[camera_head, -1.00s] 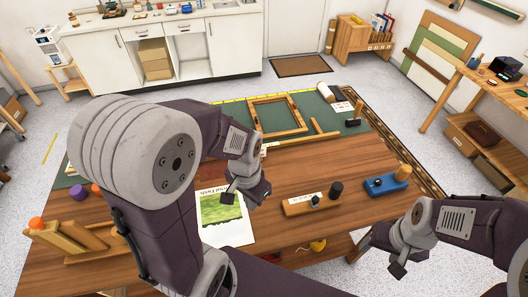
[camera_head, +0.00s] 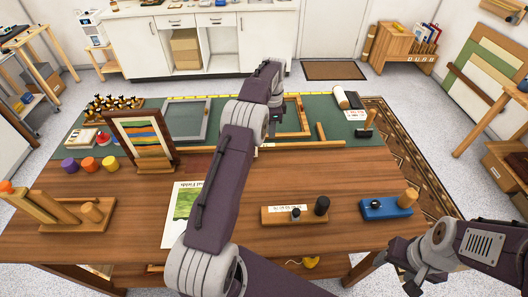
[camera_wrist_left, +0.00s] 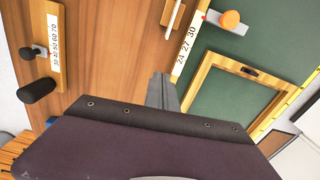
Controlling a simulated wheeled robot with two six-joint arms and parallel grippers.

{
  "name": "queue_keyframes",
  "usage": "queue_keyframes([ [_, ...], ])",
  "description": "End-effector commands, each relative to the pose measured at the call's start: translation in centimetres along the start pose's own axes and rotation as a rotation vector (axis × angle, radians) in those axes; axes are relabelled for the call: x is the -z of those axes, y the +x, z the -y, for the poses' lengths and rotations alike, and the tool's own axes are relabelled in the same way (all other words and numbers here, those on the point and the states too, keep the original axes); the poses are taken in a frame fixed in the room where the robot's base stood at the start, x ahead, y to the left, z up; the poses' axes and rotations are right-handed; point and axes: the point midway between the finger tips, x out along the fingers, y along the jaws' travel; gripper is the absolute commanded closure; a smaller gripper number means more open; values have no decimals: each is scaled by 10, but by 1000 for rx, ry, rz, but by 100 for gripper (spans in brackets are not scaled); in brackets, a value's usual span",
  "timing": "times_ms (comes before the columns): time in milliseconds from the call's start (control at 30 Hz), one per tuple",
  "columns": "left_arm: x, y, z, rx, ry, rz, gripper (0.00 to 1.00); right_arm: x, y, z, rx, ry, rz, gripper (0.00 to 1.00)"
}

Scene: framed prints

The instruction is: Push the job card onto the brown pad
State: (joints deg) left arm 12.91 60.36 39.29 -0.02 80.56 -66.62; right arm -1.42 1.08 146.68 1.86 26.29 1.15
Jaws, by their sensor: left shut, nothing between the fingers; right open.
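No thing can be told for certain as the job card or the brown pad. A white card with writing (camera_head: 355,114) lies at the right end of the green mat. A white strip reading "24 27 30" (camera_wrist_left: 186,51) lies along the mat's near edge in the left wrist view. My left gripper (camera_head: 274,114) reaches over the mat by the wooden frame, mostly hidden by my arm. In the left wrist view its fingers (camera_wrist_left: 164,80) are shut and empty, near the numbered strip. My right gripper (camera_head: 402,273) is open and empty at the lower right, off the table's front edge.
The green mat (camera_head: 236,108) carries a wooden frame (camera_head: 304,116) and a grey frame (camera_head: 205,120). A standing framed print (camera_head: 142,138) is at left. A knobbed block (camera_head: 282,216), blue block (camera_head: 380,212) and print sheet (camera_head: 178,215) lie in front. Bare wood separates them.

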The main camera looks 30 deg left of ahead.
Motion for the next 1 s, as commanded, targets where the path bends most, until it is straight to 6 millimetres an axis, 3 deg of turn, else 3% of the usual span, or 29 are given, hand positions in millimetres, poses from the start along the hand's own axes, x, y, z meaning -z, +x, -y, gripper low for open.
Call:
queue_keyframes([
  [167,1,8,0,1,0,-1,100,0,1,0,0,0,0,38],
  [600,1,98,-1,-2,0,0,100,0,-2,0,0,0,0,38],
  [800,-28,96,0,2,-2,-1,100,1,-11,0,0,0,0,38],
  [1000,-39,98,0,3,0,-2,100,1,-12,0,0,0,0,38],
])
